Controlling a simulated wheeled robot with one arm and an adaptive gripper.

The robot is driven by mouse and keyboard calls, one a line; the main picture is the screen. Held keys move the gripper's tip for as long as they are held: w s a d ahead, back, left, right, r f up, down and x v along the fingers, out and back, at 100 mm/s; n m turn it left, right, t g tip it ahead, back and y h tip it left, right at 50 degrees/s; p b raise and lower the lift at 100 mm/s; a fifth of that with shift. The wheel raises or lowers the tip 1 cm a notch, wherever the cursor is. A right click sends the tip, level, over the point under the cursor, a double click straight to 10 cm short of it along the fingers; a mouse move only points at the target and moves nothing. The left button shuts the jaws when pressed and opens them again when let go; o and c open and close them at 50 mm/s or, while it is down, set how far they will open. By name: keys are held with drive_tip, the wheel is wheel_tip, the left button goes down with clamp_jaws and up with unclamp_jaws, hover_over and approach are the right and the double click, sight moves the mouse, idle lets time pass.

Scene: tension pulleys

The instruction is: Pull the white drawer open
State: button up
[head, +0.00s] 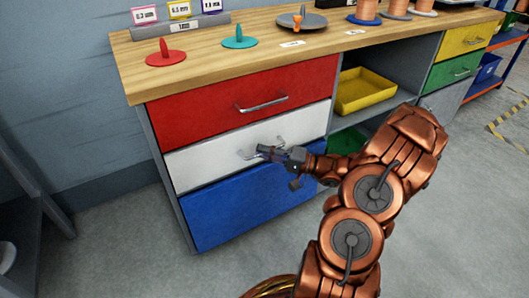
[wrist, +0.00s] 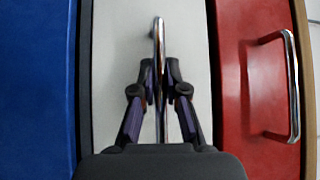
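The white drawer (head: 215,155) is the middle drawer on the left side of the workbench, between a red and a blue one. Its front looks flush with theirs. Its chrome handle (head: 248,154) is partly hidden by my gripper (head: 270,152) in the head view. In the wrist view, the handle bar (wrist: 158,40) runs lengthwise between the fingers of my gripper (wrist: 160,72). The fingertips are close in on both sides of the bar and look shut on it. The white drawer front (wrist: 115,60) lies behind.
The red drawer (head: 210,103) with its own handle (head: 262,104) is above, the blue drawer (head: 250,205) below. Yellow (head: 366,92) and green (head: 345,143) bins sit in the shelves to the right. Floor in front of the blue drawer is clear.

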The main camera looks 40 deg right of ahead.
clamp_jaws()
drive_tip(key=shift+s, duration=0.1)
